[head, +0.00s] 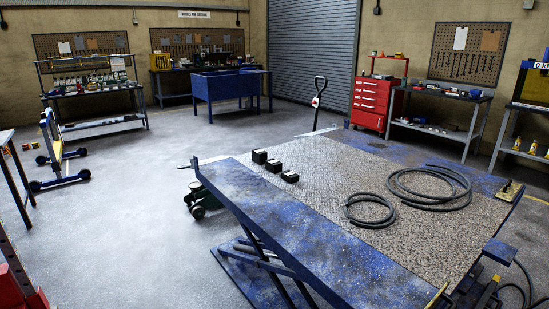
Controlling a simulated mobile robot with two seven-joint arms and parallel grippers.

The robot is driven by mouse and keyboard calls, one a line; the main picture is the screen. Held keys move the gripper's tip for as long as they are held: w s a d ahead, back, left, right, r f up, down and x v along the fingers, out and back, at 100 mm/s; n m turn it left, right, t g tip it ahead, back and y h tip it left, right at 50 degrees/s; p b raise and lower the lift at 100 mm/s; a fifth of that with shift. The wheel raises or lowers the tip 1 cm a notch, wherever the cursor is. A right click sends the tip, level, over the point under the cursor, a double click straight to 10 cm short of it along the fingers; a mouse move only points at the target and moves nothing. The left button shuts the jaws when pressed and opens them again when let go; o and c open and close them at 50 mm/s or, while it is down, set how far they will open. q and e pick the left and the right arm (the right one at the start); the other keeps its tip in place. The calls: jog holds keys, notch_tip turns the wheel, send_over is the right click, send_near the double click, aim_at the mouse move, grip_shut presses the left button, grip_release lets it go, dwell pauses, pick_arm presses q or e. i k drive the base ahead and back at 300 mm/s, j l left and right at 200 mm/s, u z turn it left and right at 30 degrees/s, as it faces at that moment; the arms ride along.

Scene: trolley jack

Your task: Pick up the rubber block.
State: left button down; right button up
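Three small black blocks stand in a short row near the left side of the blue lift table (330,240) in the head view. They are the back block (260,156), the middle block (273,166) and the front block (289,177). They look like rubber blocks, with paler tops; I cannot tell which one the task names. They rest on the table's grey textured plate, close to its border with the blue part. Neither of my grippers shows in this view.
Two dark hoses lie coiled on the table, a small coil (370,211) and a larger coil (430,187). A red tool cabinet (372,102) stands behind. The floor at left is mostly open.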

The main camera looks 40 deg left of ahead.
aim_at(259, 156)
jog(key=i+j, duration=0.2)
jog(key=j, duration=0.45)
jog(key=i+j, duration=0.25)
jog(key=j, duration=0.4)
jog(key=i+j, duration=0.2)
jog(key=j, duration=0.4)
jog(key=i+j, duration=0.25)
jog(key=j, duration=0.4)
jog(key=i+j, duration=0.2)
jog(key=j, duration=0.45)
jog(key=i+j, duration=0.2)
jog(key=j, duration=0.45)
jog(key=i+j, duration=0.25)
jog(key=j, duration=0.35)
jog(key=i+j, duration=0.2)
jog(key=j, duration=0.45)
